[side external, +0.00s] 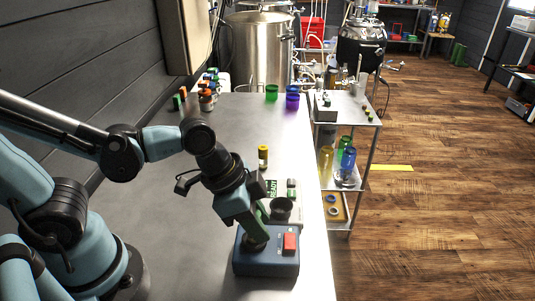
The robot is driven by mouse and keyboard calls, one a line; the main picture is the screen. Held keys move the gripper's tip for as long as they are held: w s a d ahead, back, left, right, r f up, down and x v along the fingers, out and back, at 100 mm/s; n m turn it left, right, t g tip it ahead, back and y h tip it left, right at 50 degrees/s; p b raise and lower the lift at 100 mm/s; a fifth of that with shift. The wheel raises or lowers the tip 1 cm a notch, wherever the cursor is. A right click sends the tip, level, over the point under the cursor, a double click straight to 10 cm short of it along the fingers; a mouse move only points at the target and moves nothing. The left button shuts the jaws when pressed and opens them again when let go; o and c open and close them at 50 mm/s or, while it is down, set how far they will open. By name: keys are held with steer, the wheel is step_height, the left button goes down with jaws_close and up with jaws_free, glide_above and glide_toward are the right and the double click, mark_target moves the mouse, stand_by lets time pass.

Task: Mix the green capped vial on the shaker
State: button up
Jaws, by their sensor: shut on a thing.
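The shaker (266,262), a dark blue box with a red switch (290,242), stands at the front of the grey bench. My gripper (254,233) points down, slightly tilted, over the left part of the shaker's top. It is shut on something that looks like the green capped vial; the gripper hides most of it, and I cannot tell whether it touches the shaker. A yellow-capped vial (263,156) stands upright farther back on the bench.
Behind the shaker are a dark cup (280,209) and a panel marked READY (281,188). Several small capped containers (207,92) stand at the back left. Green (271,92) and purple (292,97) cups stand at the far end. A metal cart (346,108) is at right.

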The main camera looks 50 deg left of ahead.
stand_by(0.4)
steer(key=shift+r, duration=2.95)
